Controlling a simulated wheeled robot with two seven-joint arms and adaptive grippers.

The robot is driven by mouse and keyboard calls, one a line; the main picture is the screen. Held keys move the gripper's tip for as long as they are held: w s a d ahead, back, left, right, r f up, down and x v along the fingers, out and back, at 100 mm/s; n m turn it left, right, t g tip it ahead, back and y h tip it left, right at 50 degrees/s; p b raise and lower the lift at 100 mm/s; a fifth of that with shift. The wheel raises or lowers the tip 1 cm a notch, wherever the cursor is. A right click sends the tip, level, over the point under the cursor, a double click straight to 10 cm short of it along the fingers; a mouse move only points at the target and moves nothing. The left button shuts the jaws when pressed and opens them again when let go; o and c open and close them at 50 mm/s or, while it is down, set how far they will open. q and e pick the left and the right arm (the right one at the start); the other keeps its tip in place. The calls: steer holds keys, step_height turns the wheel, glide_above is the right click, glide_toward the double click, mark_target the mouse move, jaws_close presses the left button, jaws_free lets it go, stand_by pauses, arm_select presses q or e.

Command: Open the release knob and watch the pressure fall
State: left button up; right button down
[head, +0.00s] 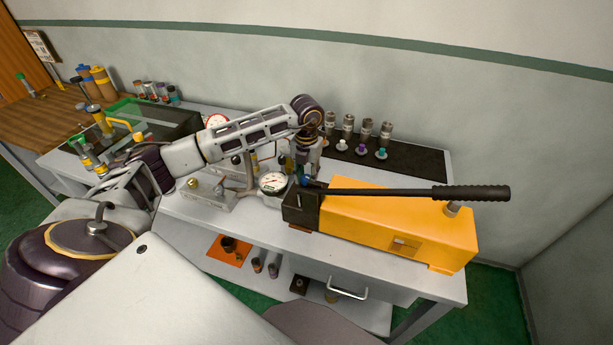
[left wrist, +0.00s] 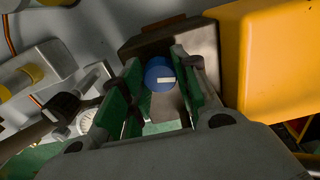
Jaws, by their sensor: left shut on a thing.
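The yellow hand pump (head: 392,222) with its long black lever (head: 400,192) sits on the right of the white bench; its yellow body also fills the right of the left wrist view (left wrist: 275,60). The blue release knob (left wrist: 160,76) with a white mark is on the pump's dark end block (head: 302,208). My left gripper (head: 305,178) reaches down over this block. In the left wrist view its green-padded fingers (left wrist: 158,90) stand either side of the knob and are shut on it. The round pressure gauge (head: 272,183) faces up just left of the block. My right gripper is not in view.
A black mat (head: 400,156) with several metal fittings lies behind the pump. A clear-lidded box (head: 160,122) and yellow valve parts (head: 105,125) stand to the left. A lower shelf holds an orange mat (head: 229,248). A wall runs close behind the bench.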

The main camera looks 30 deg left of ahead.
mark_target(306, 177)
arm_select(q)
steer(key=shift+w+r, duration=0.15)
stand_by(0.3)
steer(key=o, duration=1)
steer(key=shift+r, duration=5.9)
